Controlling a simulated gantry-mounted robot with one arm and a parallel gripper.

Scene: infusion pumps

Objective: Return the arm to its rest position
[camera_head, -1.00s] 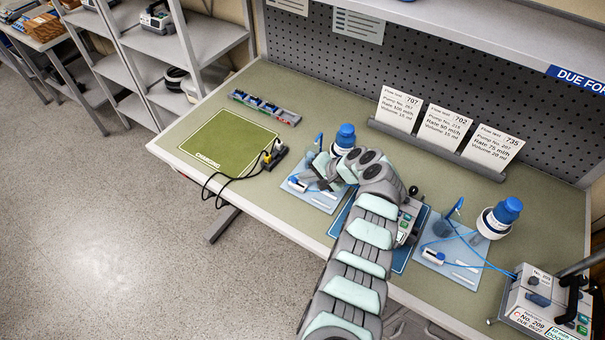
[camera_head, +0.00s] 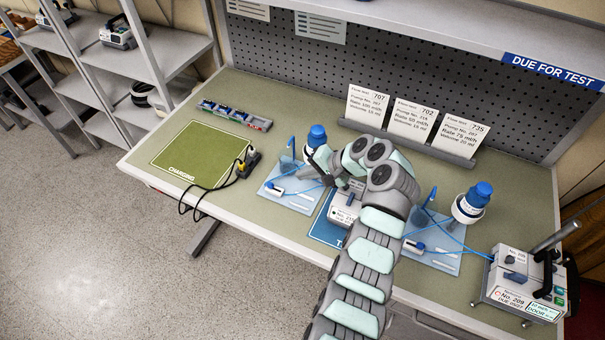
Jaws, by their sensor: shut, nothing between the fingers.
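My arm reaches up from the bottom of the head view over the bench and bends left at its end. My gripper (camera_head: 322,177) is small and partly hidden by the wrist; it is shut and empty, above the bench between the left tray and the middle pump. A grey infusion pump (camera_head: 344,212) stands on a dark blue mat (camera_head: 324,236), partly covered by my arm. The left light blue tray (camera_head: 272,189) holds a blue-capped container (camera_head: 316,139). The right tray (camera_head: 447,262) is partly hidden by my arm.
Pump No. 209 (camera_head: 517,283) stands at the right end. A blue-capped bottle (camera_head: 472,202) stands by the right tray. Three cards (camera_head: 415,120) stand behind.

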